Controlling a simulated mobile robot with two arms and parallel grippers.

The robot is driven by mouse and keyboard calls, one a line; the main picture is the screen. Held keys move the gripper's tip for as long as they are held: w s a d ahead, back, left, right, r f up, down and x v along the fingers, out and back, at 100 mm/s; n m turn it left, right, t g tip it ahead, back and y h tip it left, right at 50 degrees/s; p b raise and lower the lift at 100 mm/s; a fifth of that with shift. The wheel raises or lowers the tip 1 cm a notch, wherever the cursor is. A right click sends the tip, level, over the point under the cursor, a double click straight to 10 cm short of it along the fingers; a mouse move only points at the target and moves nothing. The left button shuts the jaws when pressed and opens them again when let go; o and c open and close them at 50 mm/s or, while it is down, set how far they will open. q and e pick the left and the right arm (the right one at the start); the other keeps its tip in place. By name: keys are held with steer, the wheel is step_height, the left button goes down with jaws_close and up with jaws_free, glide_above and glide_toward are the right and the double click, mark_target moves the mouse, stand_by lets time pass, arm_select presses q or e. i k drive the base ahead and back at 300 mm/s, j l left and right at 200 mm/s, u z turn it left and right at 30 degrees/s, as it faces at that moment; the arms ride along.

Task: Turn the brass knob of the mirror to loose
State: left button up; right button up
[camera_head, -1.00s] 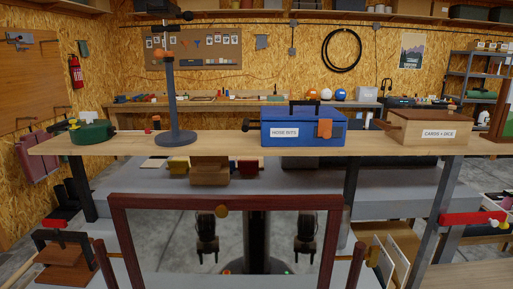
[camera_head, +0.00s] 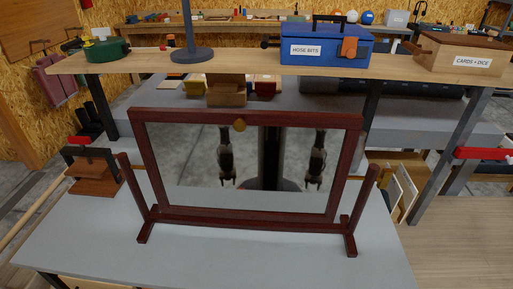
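A mirror in a dark red-brown wooden frame (camera_head: 250,118) stands on the grey table, held between two short posts on a footed base. Neither of my grippers is directly in view. The glass (camera_head: 200,165) reflects my column and both arms hanging down, with the grippers too small to tell open from shut. Nothing is seen touching the mirror or knob.
The grey table (camera_head: 90,240) is clear in front of and beside the mirror. Behind it, a raised plank shelf (camera_head: 150,62) carries a green pot (camera_head: 107,50), a blue box (camera_head: 325,48) labelled HOSE BITS and a wooden box (camera_head: 460,55). A brown wooden rack (camera_head: 92,170) stands left.

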mark_target(383, 181)
steer(key=l+u, duration=0.15)
steer(key=l, duration=0.45)
steer(key=l+u, duration=0.1)
steer(key=l, duration=0.45)
steer(key=k+l+u, duration=0.15)
steer(key=l, duration=0.45)
steer(key=l+u, duration=0.1)
steer(key=l, duration=0.5)
steer(key=k, duration=0.05)
